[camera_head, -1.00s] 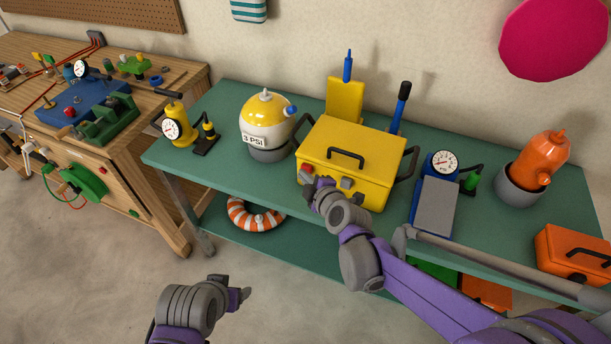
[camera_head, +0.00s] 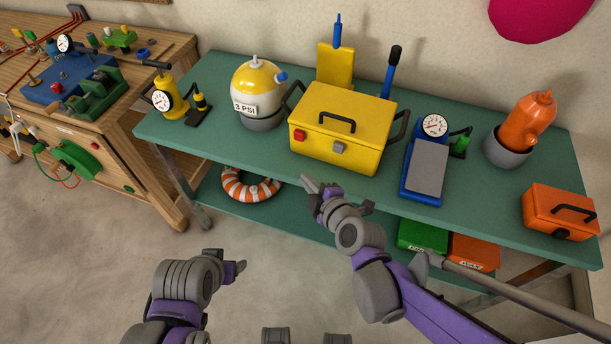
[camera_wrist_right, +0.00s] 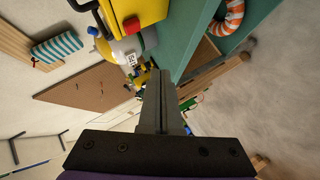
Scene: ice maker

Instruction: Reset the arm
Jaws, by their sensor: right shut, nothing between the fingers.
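My right gripper (camera_head: 318,187) is in front of the green table's front edge, below and in front of the yellow ice maker box (camera_head: 345,115). It is shut and empty, apart from the box. Its closed fingers (camera_wrist_right: 160,105) also show in the right wrist view, with a corner of the yellow box (camera_wrist_right: 140,12) at the top. The box stands on the tabletop with its lid closed, a red button at its front left and a grey latch at its front. My left gripper (camera_head: 238,268) is low at the lower left, over the floor; its jaws are too small to judge.
The green table (camera_head: 480,200) also holds a yellow-white 3 PSI tank (camera_head: 257,85), a blue gauge device (camera_head: 425,165), an orange bottle (camera_head: 527,120) and an orange box (camera_head: 558,212). A lifebuoy (camera_head: 235,188) lies on the shelf. A wooden workbench (camera_head: 150,150) stands left. Floor between is clear.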

